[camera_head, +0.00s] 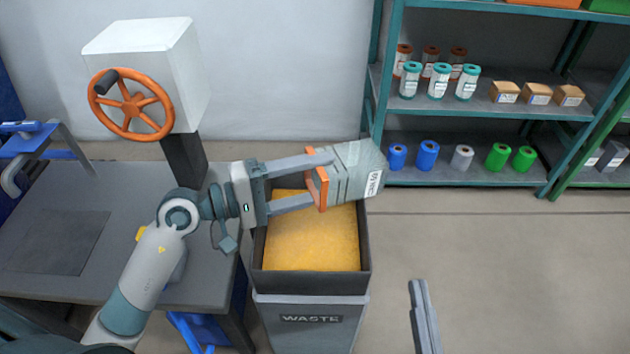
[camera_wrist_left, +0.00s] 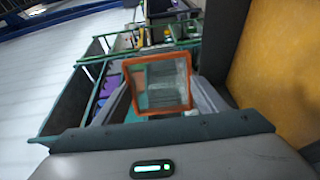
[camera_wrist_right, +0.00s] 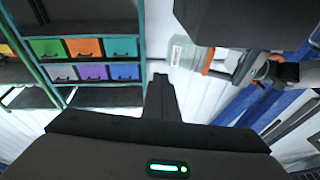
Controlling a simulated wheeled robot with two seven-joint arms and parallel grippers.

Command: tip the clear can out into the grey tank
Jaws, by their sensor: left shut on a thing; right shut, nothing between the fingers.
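The clear can (camera_head: 352,165) is a boxy see-through vessel with a white label and an orange frame (camera_head: 317,183). My left gripper (camera_head: 320,178) is shut on it at the orange frame. The can lies roughly on its side above the back right part of the grey tank (camera_head: 311,284), pointing right. The tank is marked WASTE and holds a yellow-orange mass. I cannot tell whether anything is in the can. The orange frame also shows in the left wrist view (camera_wrist_left: 157,85). My right gripper (camera_head: 425,315) is shut and empty, low to the right of the tank.
A grey table (camera_head: 60,210) adjoins the tank on the left, with an orange handwheel (camera_head: 131,104) on a white box behind. A teal shelf (camera_head: 470,106) with bottles, small boxes and spools stands at the back right. The floor right of the tank is clear.

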